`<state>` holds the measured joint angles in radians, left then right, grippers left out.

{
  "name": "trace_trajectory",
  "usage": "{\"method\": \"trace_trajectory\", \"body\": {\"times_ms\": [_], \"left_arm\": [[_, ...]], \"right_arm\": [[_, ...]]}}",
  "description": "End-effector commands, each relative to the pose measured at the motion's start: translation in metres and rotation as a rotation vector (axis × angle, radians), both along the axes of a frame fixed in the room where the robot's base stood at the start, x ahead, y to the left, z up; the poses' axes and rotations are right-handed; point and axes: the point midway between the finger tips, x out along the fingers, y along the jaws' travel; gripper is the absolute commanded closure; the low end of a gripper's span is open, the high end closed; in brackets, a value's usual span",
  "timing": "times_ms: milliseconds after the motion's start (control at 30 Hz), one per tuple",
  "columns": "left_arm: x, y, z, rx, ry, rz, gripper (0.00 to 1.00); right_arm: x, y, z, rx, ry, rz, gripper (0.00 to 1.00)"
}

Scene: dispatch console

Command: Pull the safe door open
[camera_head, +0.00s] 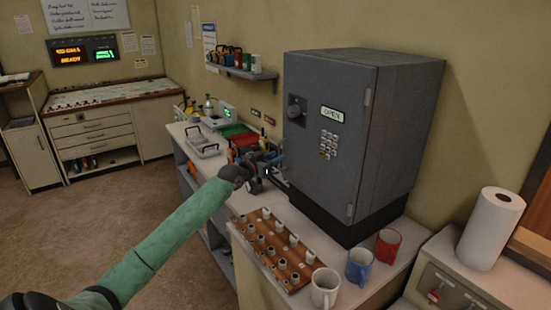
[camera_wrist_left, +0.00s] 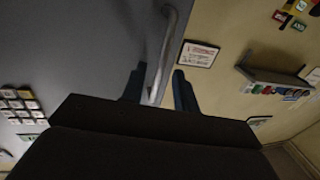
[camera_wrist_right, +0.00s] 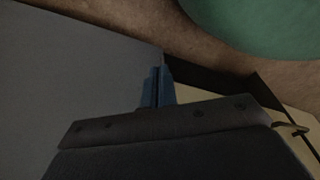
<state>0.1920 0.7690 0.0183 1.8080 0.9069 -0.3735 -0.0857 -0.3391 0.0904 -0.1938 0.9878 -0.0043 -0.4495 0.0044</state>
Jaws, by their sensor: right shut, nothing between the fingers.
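The grey safe (camera_head: 395,130) stands on the counter, and its door (camera_head: 315,100) looks flush with the body. The door carries a dark knob, a keypad (camera_head: 329,144) and a sign reading OPEN. My left gripper (camera_head: 278,170) is at the lower left edge of the door. In the left wrist view, the metal bar handle (camera_wrist_left: 168,50) passes between the open fingers of my left gripper (camera_wrist_left: 160,90), closer to the left finger. The lower end of the handle is hidden by the gripper body. My right gripper (camera_wrist_right: 158,86) is shut and empty, low over the floor.
A wooden rack (camera_head: 262,240) with several small pegs lies before the safe. White (camera_head: 325,290), blue (camera_head: 359,266) and red (camera_head: 388,246) mugs stand at the counter's front. A paper towel roll (camera_head: 490,230) stands right.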

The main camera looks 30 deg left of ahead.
Motion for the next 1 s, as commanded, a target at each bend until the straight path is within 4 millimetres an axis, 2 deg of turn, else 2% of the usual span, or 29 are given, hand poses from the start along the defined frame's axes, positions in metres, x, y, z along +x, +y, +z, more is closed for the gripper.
{"method": "trace_trajectory", "body": {"times_ms": [167, 467, 600, 633, 1000], "left_arm": [[0.0073, -0.0013, 0.0000, 0.001, 0.000, 0.000, 0.70], [0.0081, -0.0016, 0.0001, 0.001, 0.000, 0.000, 0.70], [0.0080, -0.0016, 0.0002, 0.001, 0.000, 0.000, 0.97], [0.0080, -0.0016, 0.0002, 0.001, 0.000, 0.000, 1.00], [0.0121, -0.0049, 0.0007, -0.001, -0.001, 0.000, 1.00]], "right_arm": [[0.0032, -0.0010, 0.0010, -0.001, -0.004, 0.000, 1.00], [0.0053, -0.0016, 0.0017, -0.001, -0.006, 0.001, 1.00], [0.0023, -0.0013, 0.0007, -0.002, -0.002, 0.001, 1.00], [0.0018, -0.0011, 0.0006, -0.001, -0.002, 0.001, 1.00], [0.0004, 0.0042, 0.0003, 0.003, 0.000, 0.000, 1.00]]}}
